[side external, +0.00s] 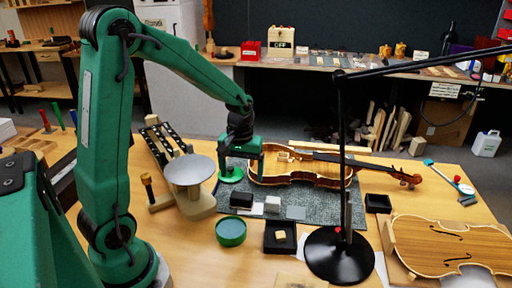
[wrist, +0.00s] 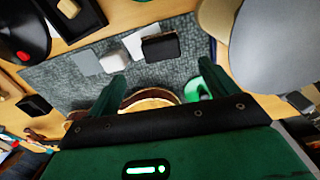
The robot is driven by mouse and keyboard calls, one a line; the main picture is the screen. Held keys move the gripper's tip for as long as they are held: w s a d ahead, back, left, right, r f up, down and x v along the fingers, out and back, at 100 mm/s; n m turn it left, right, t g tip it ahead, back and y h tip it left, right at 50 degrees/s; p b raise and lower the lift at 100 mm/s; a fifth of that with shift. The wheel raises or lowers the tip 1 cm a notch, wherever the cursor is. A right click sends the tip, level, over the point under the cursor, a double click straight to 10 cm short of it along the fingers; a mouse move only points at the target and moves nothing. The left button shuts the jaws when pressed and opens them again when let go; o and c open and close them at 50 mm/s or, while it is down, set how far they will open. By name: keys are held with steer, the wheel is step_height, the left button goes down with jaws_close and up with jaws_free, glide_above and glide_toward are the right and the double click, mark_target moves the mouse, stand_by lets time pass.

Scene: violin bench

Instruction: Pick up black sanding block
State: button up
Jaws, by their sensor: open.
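The black sanding block (side external: 241,199) lies on the grey mat (side external: 345,208), near its front edge at the left. It also shows in the wrist view (wrist: 160,47), at the upper middle. A white block (side external: 272,204) sits just to its right in the side view. My gripper (side external: 243,175) is open and empty, above the mat and behind the black block, beside the violin body. In the wrist view, my two fingers (wrist: 163,72) are spread apart, and the black block shows beyond their tips, apart from them.
A violin (side external: 300,170) lies at the mat's back. A round grey disc on a stand (side external: 189,169) rises left of the mat. A green dish (side external: 230,232) and a black tray (side external: 280,237) stand in front. The lamp (side external: 342,254) stands at the right, its pole upright.

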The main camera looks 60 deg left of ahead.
glide_above(241, 195)
steer(key=shift+w+d+f, duration=0.1)
steer(key=shift+f, duration=0.95)
steer(key=shift+w+d+f, duration=0.1)
steer(key=shift+f, duration=0.95)
steer(key=shift+s+f, duration=0.1)
steer(key=shift+f, duration=0.05)
steer(key=shift+a+f, duration=0.1)
steer(key=shift+f, duration=2.35)
steer(key=c, duration=1.1)
steer(key=shift+r, duration=0.15)
